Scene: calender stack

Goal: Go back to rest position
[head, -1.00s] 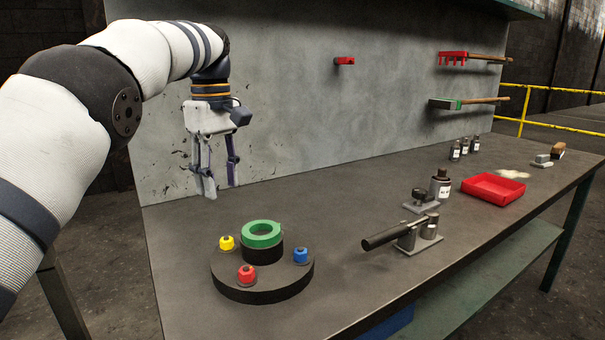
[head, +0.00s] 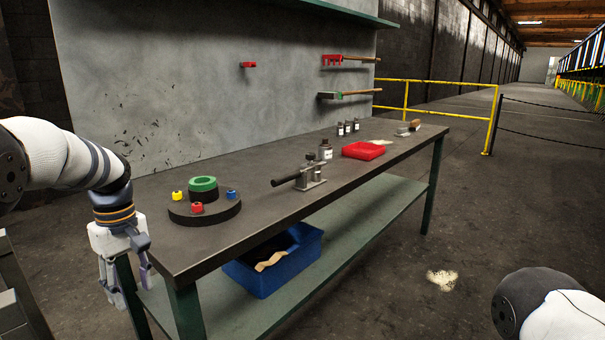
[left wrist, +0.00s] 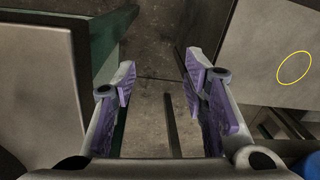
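My left gripper (head: 126,283) hangs pointing down beside the near left corner of the workbench (head: 330,190) in the head view. In the left wrist view its two fingers (left wrist: 161,95) are apart with nothing between them, only floor below. On the bench, a round dark base (head: 225,211) carries a green ring (head: 203,184) on a black core, with a yellow knob (head: 177,196), a red knob (head: 197,209) and a blue knob (head: 231,195) around it. Part of my right arm (head: 550,305) shows at the lower right; its gripper is out of view.
A lever press (head: 303,179), bottles (head: 325,150) and a red tray (head: 363,151) stand further along the bench. A blue bin (head: 268,277) sits on the lower shelf. A dark surface (head: 18,300) is at the lower left. Floor at right is open, with a pale spill (head: 443,280).

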